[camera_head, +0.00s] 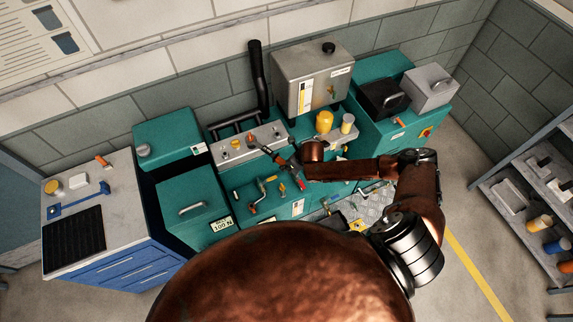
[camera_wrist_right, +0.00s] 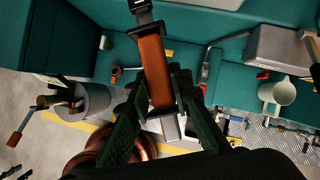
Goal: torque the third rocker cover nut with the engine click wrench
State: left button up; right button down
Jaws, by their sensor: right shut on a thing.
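The rocker cover (camera_head: 244,150) is a pale metal box on the green engine, left of centre in the head view. Several small knobs or nuts stand along its top; which is the third is too small to tell. My right gripper (camera_head: 294,166) is beside the cover's right end. In the wrist view, my right gripper (camera_wrist_right: 157,105) is shut on the orange-brown handle of the click wrench (camera_wrist_right: 154,70), whose dark shaft runs up out of view. In the head view, the wrench's dark shaft (camera_head: 268,151) reaches left toward the cover. I cannot tell whether it touches a nut. My left gripper is not in view.
A metal tank (camera_head: 312,80) stands behind, with a yellow container (camera_head: 324,121) in front of it. A black upright pipe (camera_head: 258,78) rises behind the cover. A workbench (camera_head: 120,205) stands at left, shelves (camera_head: 532,190) at right. Open floor lies between engine and shelves.

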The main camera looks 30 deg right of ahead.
jog(key=shift+w+f, duration=0.1)
jog(key=shift+s+a+m+h+p, duration=0.25)
jog(key=shift+a+m+p, duration=0.25)
jog(key=shift+a, duration=0.45)
jog(key=shift+s+a+m+h+p, duration=0.15)
jog(key=shift+s+a+m+p, duration=0.25)
jog(key=shift+a, duration=0.55)
jog(key=shift+a, duration=0.1)
jog(key=shift+s+a+m+h+p, duration=0.1)
jog(key=shift+a+m+h+p, duration=0.4)
jog(key=shift+a+m+p, duration=0.85)
jog(key=shift+a+n+b, duration=0.25)
jog(key=shift+a+b, duration=0.2)
jog(key=shift+b, duration=0.1)
